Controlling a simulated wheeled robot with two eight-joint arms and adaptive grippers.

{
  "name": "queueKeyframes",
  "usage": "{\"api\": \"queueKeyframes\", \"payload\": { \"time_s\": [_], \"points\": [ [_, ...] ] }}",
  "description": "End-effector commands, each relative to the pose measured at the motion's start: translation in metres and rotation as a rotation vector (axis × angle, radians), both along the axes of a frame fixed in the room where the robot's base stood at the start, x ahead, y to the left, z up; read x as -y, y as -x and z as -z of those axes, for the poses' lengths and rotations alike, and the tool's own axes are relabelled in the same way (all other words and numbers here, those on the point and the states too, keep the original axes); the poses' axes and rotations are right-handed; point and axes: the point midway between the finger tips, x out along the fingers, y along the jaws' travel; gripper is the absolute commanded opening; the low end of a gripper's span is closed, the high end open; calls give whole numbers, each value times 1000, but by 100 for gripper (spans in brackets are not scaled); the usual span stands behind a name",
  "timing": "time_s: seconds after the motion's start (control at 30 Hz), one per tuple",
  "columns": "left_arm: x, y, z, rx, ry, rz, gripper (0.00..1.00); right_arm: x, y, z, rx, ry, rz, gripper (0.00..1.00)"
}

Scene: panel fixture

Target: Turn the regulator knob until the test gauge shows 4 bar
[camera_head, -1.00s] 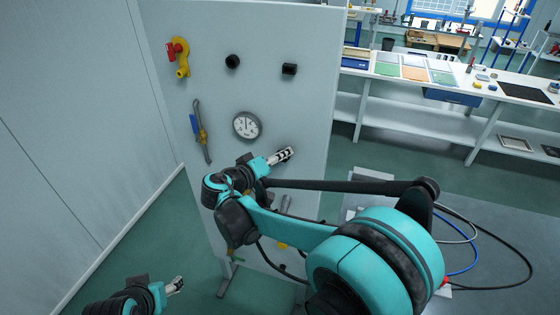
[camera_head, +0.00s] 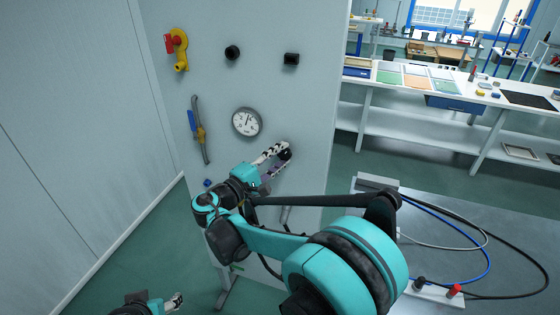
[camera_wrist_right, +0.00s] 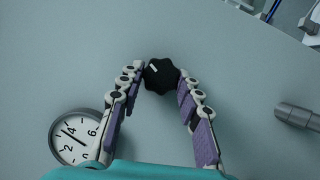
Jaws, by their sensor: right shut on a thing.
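The regulator knob (camera_wrist_right: 160,76) is black and lobed, with a white mark at its upper left in the right wrist view. My right gripper (camera_wrist_right: 161,79) is shut on it, with one finger on each side. In the head view the right gripper (camera_head: 284,154) partly covers the knob at the panel. The test gauge (camera_head: 246,122) is a round white dial above and left of the gripper. It also shows tilted in the right wrist view (camera_wrist_right: 75,139), its needle seemingly between 2 and 4. My left gripper (camera_head: 175,301) is low at the left, small, away from the panel.
The grey panel (camera_head: 220,90) carries a yellow valve with a red handle (camera_head: 177,48), two black fittings (camera_head: 232,52) (camera_head: 291,59) and a blue-handled pipe (camera_head: 199,130). A grey cylinder (camera_wrist_right: 298,118) juts out right of the knob. A bench with cables (camera_head: 480,245) stands at the right.

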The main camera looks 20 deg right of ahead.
Motion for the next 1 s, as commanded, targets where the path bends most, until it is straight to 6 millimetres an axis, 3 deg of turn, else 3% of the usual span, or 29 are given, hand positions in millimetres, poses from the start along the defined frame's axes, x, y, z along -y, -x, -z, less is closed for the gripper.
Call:
{"api": "queueKeyframes", "payload": {
  "time_s": [0.4, 0.97, 1.0],
  "points": [
    [0, 0, 14, 0, 0, 0, 56, 0, 0, 3, -106, 157, -2, 6],
    [0, 0, 15, 0, 0, 0, 56, 0, 0, 2, -122, 178, -2, 6],
    [0, 0, 15, 0, 0, 0, 56, 0, 0, 2, -122, 178, -2, 45]
  ]
}}
